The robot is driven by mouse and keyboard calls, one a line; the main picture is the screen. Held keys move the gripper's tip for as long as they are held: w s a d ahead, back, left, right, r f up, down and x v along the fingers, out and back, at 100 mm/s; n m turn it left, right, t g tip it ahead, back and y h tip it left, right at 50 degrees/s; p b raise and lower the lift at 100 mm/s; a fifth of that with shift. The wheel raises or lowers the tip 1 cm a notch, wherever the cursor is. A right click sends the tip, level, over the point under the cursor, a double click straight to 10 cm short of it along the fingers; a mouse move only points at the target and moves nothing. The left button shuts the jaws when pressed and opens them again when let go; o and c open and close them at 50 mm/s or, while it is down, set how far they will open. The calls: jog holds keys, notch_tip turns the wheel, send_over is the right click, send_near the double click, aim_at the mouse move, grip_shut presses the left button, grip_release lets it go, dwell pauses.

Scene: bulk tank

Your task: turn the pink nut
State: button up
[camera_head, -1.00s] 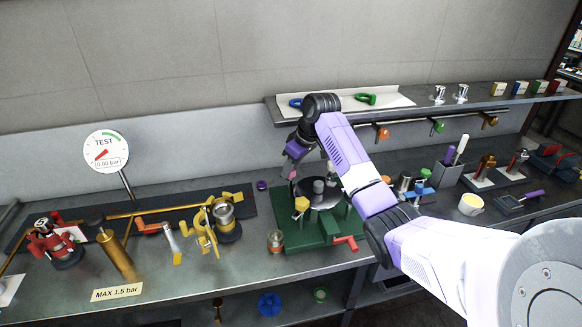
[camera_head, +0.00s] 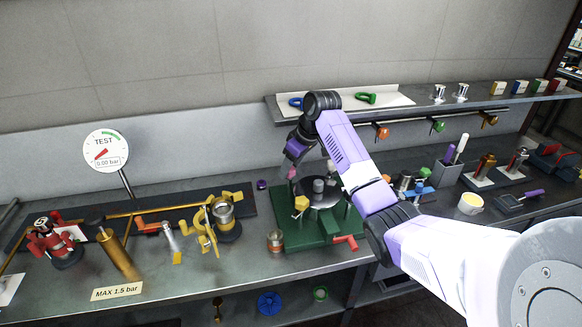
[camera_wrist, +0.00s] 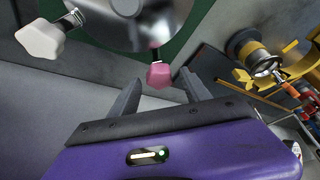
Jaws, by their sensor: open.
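The pink nut (camera_wrist: 159,76) sits at the edge of a round metal cover on a green base. In the wrist view it lies just beyond and between my fingertips, apart from them. In the head view the pink nut (camera_head: 292,173) is a small patch just below my purple gripper (camera_head: 290,162). My gripper (camera_wrist: 160,95) is open and empty, its two grey fingers spread to either side of the nut. A white nut (camera_wrist: 40,40) stands on the cover's left in the wrist view. A yellow nut (camera_head: 302,203) is at the cover's front in the head view.
The green base (camera_head: 300,235) stands on the metal bench, with a red handle (camera_head: 345,241) at its front. A yellow clamp fitting (camera_head: 222,215) stands to its left. A small copper-coloured cup (camera_head: 275,241) is close to its front left corner.

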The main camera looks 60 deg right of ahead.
jog(key=b+v, duration=0.1)
jog(key=v, duration=0.6)
jog(key=shift+r, duration=0.2)
jog(key=shift+s, duration=0.15)
